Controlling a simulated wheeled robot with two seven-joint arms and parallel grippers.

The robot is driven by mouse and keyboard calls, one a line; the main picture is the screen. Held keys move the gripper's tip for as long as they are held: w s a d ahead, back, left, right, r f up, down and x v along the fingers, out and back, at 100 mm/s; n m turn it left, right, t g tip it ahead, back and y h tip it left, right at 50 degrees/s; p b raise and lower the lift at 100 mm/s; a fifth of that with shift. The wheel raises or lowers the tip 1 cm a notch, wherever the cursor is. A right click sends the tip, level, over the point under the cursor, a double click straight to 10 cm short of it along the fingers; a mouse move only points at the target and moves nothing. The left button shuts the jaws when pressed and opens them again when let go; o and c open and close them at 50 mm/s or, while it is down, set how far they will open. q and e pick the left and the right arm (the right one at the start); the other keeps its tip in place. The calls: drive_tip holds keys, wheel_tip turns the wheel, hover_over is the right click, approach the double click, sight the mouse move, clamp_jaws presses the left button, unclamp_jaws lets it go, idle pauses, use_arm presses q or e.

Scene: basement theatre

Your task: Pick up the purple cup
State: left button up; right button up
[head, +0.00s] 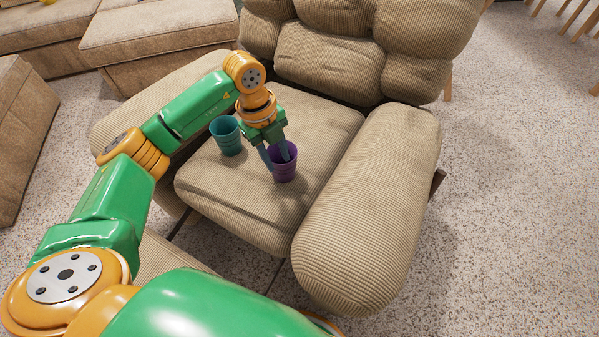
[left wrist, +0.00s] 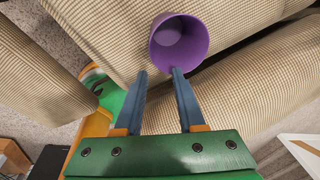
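The purple cup (head: 284,165) stands upright on the seat of the beige armchair (head: 236,192). My left gripper (head: 276,158) points down at it from above, open with its blue fingers apart. In the head view one finger overlaps the cup's opening and the other shows just left of the cup. In the left wrist view the purple cup (left wrist: 180,43) lies beyond the fingertips of my left gripper (left wrist: 158,73), the right tip overlapping its near rim. Whether the fingers touch the cup I cannot tell. My right gripper is out of view.
A teal cup (head: 227,136) stands on the seat just left of the purple cup. The chair's padded right armrest (head: 370,210) and backrest (head: 330,60) rise around the seat. The front of the seat is bare. More beige seating (head: 155,35) stands at the upper left.

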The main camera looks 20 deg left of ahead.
use_arm(q)
drive_tip(key=shift+w+a+f+y, duration=0.1)
drive_tip(key=shift+a+y, duration=0.2)
drive_tip(key=shift+a, duration=0.1)
drive_tip(key=shift+w+a+f+y, duration=0.1)
drive_tip(key=shift+a+y, duration=0.2)
drive_tip(key=shift+a, duration=0.1)
drive_tip(key=b, duration=0.2)
hover_over(276, 179)
drive_tip(key=shift+n, duration=0.3)
drive_tip(key=f, duration=0.5)
drive_tip(key=shift+a+f, duration=0.3)
drive_tip(key=shift+f, duration=0.5)
clamp_jaws()
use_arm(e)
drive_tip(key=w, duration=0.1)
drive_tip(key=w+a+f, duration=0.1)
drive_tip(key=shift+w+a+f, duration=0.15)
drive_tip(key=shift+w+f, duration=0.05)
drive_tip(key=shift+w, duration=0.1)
